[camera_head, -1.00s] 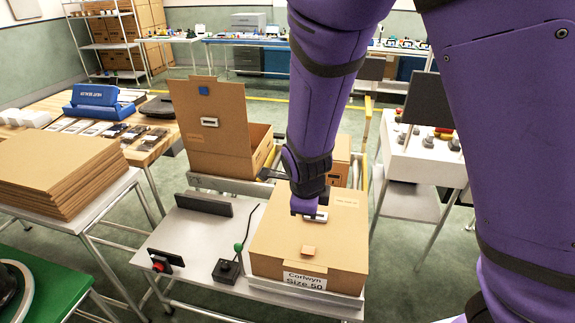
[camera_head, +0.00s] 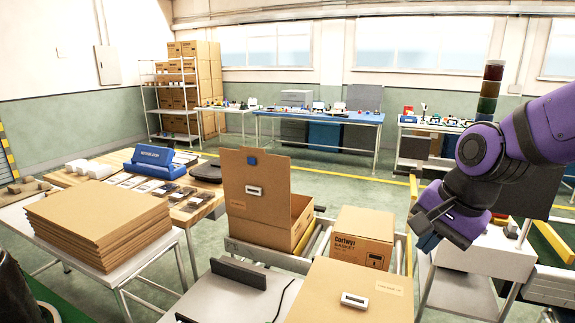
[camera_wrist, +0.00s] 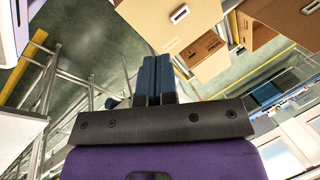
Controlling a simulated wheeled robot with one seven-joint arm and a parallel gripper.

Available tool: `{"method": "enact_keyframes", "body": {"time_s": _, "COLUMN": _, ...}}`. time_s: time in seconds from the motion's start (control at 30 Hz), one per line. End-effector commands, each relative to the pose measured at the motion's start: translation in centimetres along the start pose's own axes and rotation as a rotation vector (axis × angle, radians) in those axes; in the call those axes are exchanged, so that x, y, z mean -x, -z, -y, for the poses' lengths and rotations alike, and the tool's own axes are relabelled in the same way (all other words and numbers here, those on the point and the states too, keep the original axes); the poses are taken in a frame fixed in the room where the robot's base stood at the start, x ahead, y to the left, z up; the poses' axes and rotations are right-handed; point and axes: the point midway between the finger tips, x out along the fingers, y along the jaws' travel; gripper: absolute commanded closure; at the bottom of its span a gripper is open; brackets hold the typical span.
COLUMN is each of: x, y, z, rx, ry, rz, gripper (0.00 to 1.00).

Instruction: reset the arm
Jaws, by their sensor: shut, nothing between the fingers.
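My purple arm is raised at the right side of the head view, bent at its joint. My gripper (camera_head: 428,238) hangs in front of the white stand on the right, clear of the boxes and holding nothing. In the wrist view its two dark blue fingers (camera_wrist: 155,78) are together, with nothing between them.
An open box (camera_head: 262,200) and a smaller closed box (camera_head: 362,238) stand on the roller conveyor behind. A stack of flat cardboard (camera_head: 95,218) lies on a table at left. A white stand (camera_head: 485,255) is close to my gripper. A signal tower (camera_head: 489,90) rises at right.

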Motion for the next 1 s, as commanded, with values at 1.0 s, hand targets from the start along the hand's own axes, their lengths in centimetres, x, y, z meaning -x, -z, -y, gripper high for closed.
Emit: {"method": "enact_keyframes", "body": {"time_s": 1.0, "x": 13.0, "y": -2.7, "z": -9.4, "rx": 0.857, "ry": -0.099, "rz": -0.265, "gripper": 1.00}}
